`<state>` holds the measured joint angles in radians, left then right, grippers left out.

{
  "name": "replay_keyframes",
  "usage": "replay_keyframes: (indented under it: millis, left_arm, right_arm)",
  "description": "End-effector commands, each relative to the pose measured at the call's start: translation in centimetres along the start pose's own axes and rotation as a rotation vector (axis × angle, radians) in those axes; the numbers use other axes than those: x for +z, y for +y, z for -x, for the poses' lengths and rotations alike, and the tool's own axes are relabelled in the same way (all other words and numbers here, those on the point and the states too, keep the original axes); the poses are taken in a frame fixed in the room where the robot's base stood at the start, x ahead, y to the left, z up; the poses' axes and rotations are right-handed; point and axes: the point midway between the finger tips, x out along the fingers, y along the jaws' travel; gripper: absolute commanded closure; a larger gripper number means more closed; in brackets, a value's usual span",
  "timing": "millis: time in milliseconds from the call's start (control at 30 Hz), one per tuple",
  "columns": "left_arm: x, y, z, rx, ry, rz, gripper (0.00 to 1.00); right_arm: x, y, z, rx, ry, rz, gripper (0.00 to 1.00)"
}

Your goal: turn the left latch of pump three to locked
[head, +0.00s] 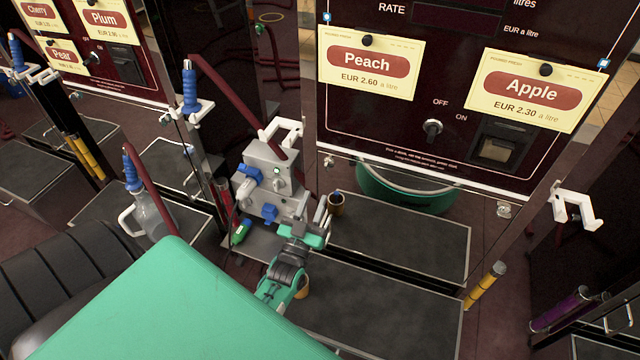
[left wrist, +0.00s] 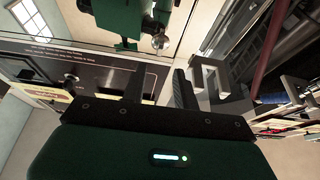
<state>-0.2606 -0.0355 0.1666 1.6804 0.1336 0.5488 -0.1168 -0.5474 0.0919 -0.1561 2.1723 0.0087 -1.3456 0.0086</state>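The dark pump panel with Peach and Apple cards (head: 420,130) stands in front of me; no pump number is legible. A small silver latch-like fitting (head: 329,162) sits at its lower left corner, and a similar one (head: 503,210) at its lower right. A round silver fitting (left wrist: 160,42) shows beyond the fingers in the left wrist view. My left gripper (head: 322,213) is below the lower left fitting in the head view. Its two dark fingers (left wrist: 157,82) are apart with nothing between them. The latch's angle is too small to read. My right gripper is out of view.
Dark platforms (head: 390,300) lie below.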

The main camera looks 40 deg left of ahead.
Motion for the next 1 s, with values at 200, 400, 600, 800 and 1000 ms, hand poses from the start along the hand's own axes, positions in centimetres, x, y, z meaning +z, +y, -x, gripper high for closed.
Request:
replay_keyframes:
  millis: [200, 400, 600, 800, 1000]
  left_arm:
    - [0.1, 0.0, 4.0, -0.001, -0.002, 0.0, 0.7]
    - [0.0, 0.0, 5.5, 0.0, 0.0, 0.0, 0.7]
    - [0.0, 0.0, 5.7, 0.0, 0.001, 0.001, 0.7]
    - [0.0, 0.0, 5.6, -0.001, 0.001, 0.001, 0.7]
    - [0.0, 0.0, 5.6, 0.001, -0.003, 0.001, 0.7]
  right_arm:
    - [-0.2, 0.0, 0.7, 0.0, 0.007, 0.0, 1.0]
    - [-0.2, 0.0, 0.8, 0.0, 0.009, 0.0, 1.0]
    - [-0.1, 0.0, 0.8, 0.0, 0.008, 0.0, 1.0]
    - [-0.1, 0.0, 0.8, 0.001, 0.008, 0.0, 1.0]
    - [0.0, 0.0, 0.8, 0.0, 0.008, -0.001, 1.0]
